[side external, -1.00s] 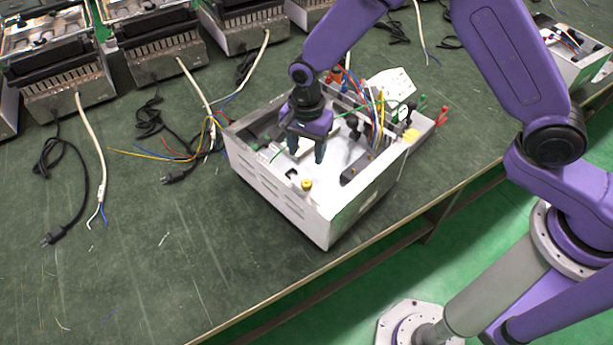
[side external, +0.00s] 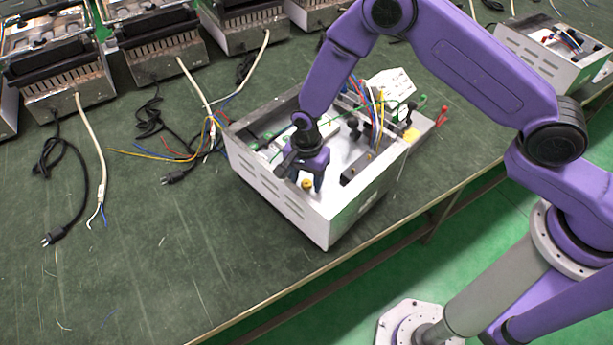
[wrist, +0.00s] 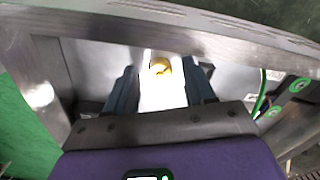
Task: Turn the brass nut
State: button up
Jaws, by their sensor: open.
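The brass nut (side external: 307,184) is a small yellow round piece inside the open metal housing (side external: 285,200), close to its front left wall. It also shows in the wrist view (wrist: 160,66), ahead of and between my two fingers. My gripper (side external: 306,186) is inside the housing, pointing down, right by the nut. In the wrist view my gripper (wrist: 160,82) has its fingers spread apart, with a gap on both sides of the nut. I cannot tell how far the fingertips are above the nut.
The housing walls stand close around my gripper. Coloured wires (side external: 372,115) and a white plate (side external: 391,84) are at the housing's far side. Loose cables (side external: 165,145) lie to its left. Similar units (side external: 55,70) line the back.

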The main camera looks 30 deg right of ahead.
grip_shut()
